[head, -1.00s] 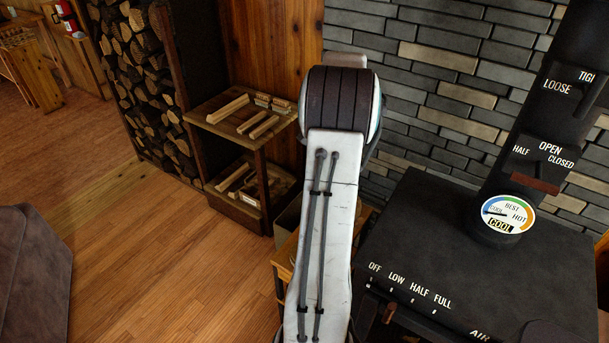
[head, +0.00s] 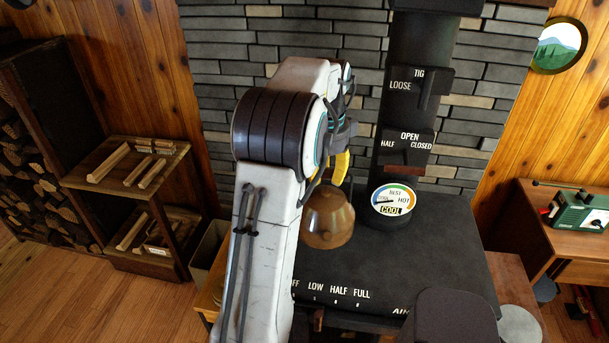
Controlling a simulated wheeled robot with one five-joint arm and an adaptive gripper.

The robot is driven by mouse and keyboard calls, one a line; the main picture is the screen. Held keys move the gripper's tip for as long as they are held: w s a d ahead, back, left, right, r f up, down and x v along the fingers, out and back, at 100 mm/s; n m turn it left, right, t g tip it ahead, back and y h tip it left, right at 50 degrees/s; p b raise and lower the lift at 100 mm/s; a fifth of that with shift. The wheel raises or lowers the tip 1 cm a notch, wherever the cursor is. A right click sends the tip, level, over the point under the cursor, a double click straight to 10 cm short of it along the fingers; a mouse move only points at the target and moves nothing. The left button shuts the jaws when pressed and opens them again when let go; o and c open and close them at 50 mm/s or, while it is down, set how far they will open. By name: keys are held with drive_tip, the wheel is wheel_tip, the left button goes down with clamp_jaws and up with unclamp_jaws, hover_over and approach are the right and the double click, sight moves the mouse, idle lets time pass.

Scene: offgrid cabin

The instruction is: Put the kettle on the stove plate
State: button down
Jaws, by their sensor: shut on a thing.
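The copper-brown kettle (head: 328,222) shows just right of my forearm, over the left part of the black stove plate (head: 440,250). My gripper (head: 341,174) is above the kettle, shut on it from the top; a yellow part of it shows. The fingertips and the kettle's handle are mostly hidden by my arm. Whether the kettle's base touches the plate or hangs above it, I cannot tell. The bare plate stretches right of the kettle.
The black flue pipe (head: 408,60) with a round gauge (head: 393,199) rises at the plate's back. A wooden shelf (head: 125,200) with kindling stands left. A green radio (head: 580,212) sits on a side table at right.

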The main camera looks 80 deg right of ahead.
drive_tip(key=shift+s+r+m, duration=0.25)
drive_tip(key=shift+s+r, duration=0.05)
drive_tip(key=shift+s, duration=0.2)
drive_tip(key=shift+s+r+m, duration=0.25)
drive_tip(key=shift+s, duration=0.2)
drive_tip(key=shift+w, duration=0.1)
drive_tip(key=shift+f, duration=0.2)
drive_tip(key=shift+f+b, duration=3.3)
drive_tip(key=shift+f, duration=2.85)
drive_tip(key=shift+f+p, duration=0.35)
drive_tip(key=shift+f, duration=0.05)
